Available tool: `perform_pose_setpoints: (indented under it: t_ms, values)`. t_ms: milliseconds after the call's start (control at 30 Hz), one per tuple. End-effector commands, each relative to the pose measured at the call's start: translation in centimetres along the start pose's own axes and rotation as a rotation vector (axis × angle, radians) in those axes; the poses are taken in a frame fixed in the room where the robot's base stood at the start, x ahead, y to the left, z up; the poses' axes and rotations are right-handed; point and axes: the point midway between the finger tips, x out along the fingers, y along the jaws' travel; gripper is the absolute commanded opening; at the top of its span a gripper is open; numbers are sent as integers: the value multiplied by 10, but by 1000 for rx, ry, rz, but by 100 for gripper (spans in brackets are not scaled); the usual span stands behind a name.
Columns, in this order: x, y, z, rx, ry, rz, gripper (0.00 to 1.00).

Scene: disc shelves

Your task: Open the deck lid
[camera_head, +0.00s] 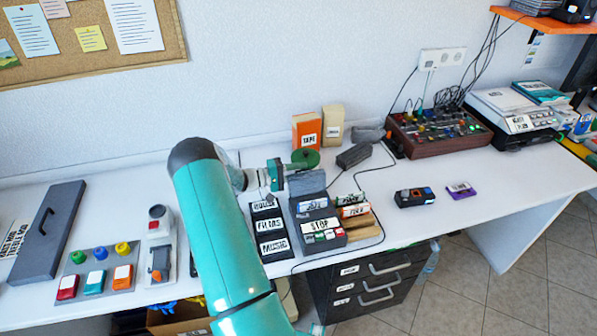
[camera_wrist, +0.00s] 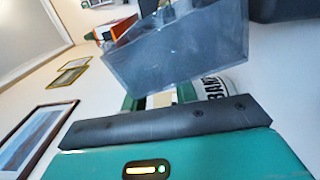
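The deck (camera_head: 325,240) is a dark grey box with a STOP label and a row of coloured buttons along its front. A plain grey panel (camera_head: 307,182), apparently its lid, stands raised at the back of the deck. In the wrist view a grey, slightly see-through panel (camera_wrist: 180,48), seemingly the same lid, is tilted close in front of my gripper. My gripper (camera_head: 275,174) is at the left edge of the raised panel in the head view. I cannot tell whether they touch. The fingertips are not clear in either view.
Left of the deck is a black rack (camera_head: 268,230) with labelled slots. A green disc (camera_head: 305,157) and an orange TAPE box (camera_head: 307,131) stand behind. A mixer (camera_head: 438,132) is at the back right.

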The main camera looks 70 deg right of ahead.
Motion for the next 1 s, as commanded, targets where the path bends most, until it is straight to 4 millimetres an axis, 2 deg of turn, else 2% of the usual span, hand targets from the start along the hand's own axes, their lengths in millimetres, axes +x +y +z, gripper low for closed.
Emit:
perform_pose_setpoints:
  t_ms: [133,300,633,1000]
  values:
    - [0,0,0,0,0,0,29]
    - [0,0,0,0,0,0,0]
    - [-1,2,2,36,1,-1,0]
    - [-1,18,20,323,0,-1,0]
